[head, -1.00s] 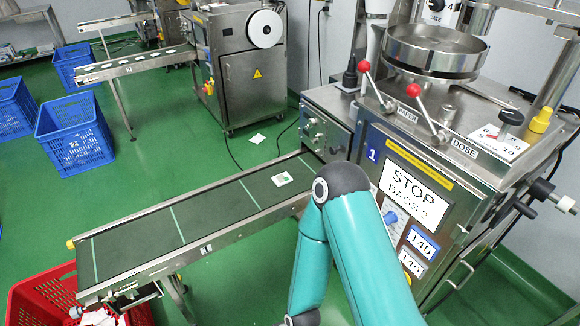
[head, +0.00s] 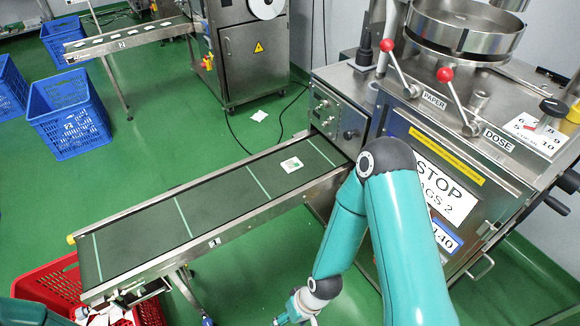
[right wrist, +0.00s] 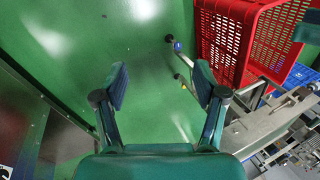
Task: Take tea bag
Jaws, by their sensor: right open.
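A white tea bag (head: 291,164) with a small coloured print lies flat on the dark conveyor belt (head: 222,200), between two pale cross stripes near the machine end. My right arm comes down in front of the machine, and its wrist is at the bottom of the head view, below and in front of the belt; its fingers are not clear there. In the right wrist view my right gripper (right wrist: 160,84) is open and empty, with green floor behind its fingers. A dark part of my left arm shows in the lower left corner; its gripper cannot be made out.
A red crate (head: 55,285) with white packets stands under the belt's left end and also shows in the right wrist view (right wrist: 232,40). The steel machine (head: 330,100) with its STOP panel stands at right. Blue crates (head: 68,118) stand at left. Another conveyor (head: 125,40) lies behind.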

